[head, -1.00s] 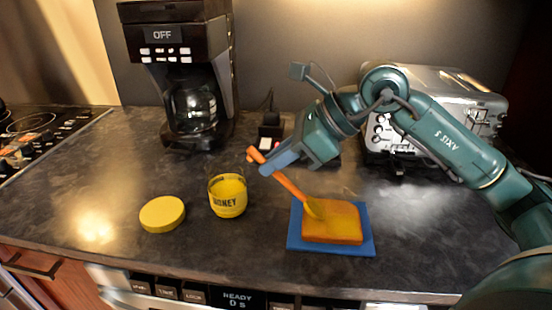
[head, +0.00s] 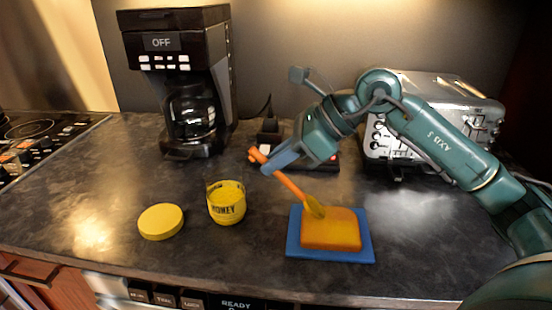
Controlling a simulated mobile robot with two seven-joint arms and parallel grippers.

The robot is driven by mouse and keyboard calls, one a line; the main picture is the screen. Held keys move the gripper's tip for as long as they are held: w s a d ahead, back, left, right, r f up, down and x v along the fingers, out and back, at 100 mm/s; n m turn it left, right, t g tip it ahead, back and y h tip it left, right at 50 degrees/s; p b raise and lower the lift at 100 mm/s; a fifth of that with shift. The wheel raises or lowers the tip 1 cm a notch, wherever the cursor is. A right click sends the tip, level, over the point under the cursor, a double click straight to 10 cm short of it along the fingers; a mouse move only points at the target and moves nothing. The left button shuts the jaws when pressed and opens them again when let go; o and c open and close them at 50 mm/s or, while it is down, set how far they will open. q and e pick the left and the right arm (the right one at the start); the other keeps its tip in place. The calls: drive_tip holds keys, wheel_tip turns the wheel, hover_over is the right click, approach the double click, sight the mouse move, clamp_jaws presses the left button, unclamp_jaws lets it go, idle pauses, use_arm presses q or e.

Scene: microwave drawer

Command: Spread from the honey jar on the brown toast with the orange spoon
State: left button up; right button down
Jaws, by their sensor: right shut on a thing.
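My right gripper (head: 270,164) is shut on the handle of the orange spoon (head: 291,187). The spoon slants down to the right, and its yellow-coated end is at the upper left of the toast, seemingly touching it. The toast (head: 334,232) has a brown-orange side and a yellowish top, and lies on a blue board (head: 301,248). The honey jar (head: 227,205) stands open to the left of the board, with yellow honey inside. Its yellow lid (head: 161,222) lies on the counter to the left of the jar. My left gripper is not in view.
A black coffee maker (head: 185,75) stands at the back left. A silver toaster (head: 440,110) stands at the back right, behind my right arm. A stove (head: 30,135) is at the far left. The dark counter (head: 110,185) is clear around the lid.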

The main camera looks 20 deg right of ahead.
drive_tip(key=shift+s+d+b, duration=0.25)
drive_tip(key=shift+d+b, duration=0.05)
drive_tip(key=shift+d, duration=0.2)
drive_tip(key=shift+s+d+b, duration=0.25)
drive_tip(key=shift+d, duration=0.2)
drive_tip(key=shift+s+d+r, duration=0.1)
drive_tip(key=shift+s+d, duration=0.1)
drive_tip(key=shift+d, duration=0.05)
drive_tip(key=shift+s+d+f+b, duration=0.2)
drive_tip(key=shift+d+b, duration=0.2)
drive_tip(key=shift+b, duration=0.2)
drive_tip(key=shift+s+d+b, duration=0.55)
drive_tip(key=shift+d+b, duration=0.05)
drive_tip(key=shift+d, duration=0.1)
